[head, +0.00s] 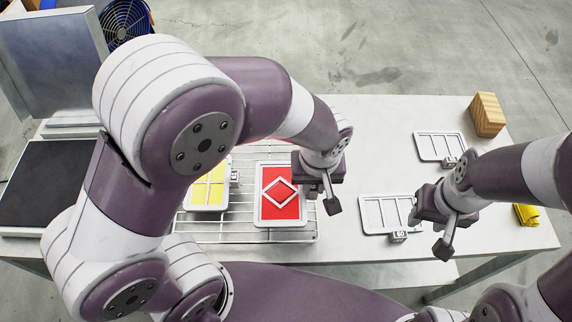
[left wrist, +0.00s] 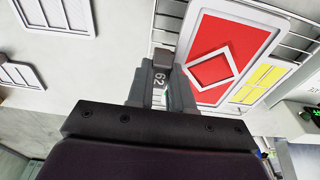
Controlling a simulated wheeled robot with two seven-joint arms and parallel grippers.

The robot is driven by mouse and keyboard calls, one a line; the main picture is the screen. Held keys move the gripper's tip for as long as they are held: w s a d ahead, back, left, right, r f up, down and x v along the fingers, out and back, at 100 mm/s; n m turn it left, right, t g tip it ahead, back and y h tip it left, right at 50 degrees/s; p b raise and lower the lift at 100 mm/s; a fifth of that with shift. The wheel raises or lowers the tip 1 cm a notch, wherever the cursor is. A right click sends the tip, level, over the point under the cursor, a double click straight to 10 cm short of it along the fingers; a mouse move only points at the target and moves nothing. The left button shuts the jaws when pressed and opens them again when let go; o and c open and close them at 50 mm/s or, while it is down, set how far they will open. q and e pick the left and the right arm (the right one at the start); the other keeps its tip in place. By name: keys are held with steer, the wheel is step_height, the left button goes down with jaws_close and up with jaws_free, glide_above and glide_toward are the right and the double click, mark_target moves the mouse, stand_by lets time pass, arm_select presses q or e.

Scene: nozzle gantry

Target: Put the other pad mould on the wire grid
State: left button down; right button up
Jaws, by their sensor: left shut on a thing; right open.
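The red pad mould (head: 282,212) has a white frame and a diamond in its middle. It is over the right part of the wire grid (head: 243,237); I cannot tell whether it rests fully on the bars. A yellow pad mould (head: 208,190) lies on the grid to its left, partly behind my left arm. My left gripper (head: 320,197) is at the red mould's right edge, shut on its tab, marked 62 in the left wrist view (left wrist: 160,80). The red mould (left wrist: 226,58) shows beside the jaws there. My right gripper (head: 430,228) is open and empty, above the table at the right.
Two pale slotted moulds, one nearer (head: 385,213) and one farther (head: 438,146), lie on the table (head: 380,125) to the right. A wooden block (head: 487,115) and a yellow item (head: 526,214) are at the right edge. A dark-topped machine (head: 48,180) stands at the left.

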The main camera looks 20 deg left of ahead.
arm_select(q)
steer(key=w+a+f, duration=0.1)
steer(key=w, duration=0.1)
steer(key=w+a+f, duration=0.1)
steer(key=w+f, duration=0.1)
steer(key=w+a+f+p, duration=0.1)
steer(key=w, duration=0.2)
steer(key=shift+w+f, duration=0.1)
steer(key=shift+f, duration=0.2)
steer(key=f, duration=0.3)
steer(key=shift+s+a+f+p, duration=0.1)
steer(key=shift+s+f+p, duration=0.15)
steer(key=shift+s+p, duration=0.05)
steer(key=shift+w+f, duration=0.2)
steer(key=shift+f, duration=0.15)
steer(key=c, duration=1)
jaws_free()
steer(key=shift+s, duration=0.1)
arm_select(e)
steer(key=shift+w+r, duration=0.35)
steer(key=shift+r, duration=0.5)
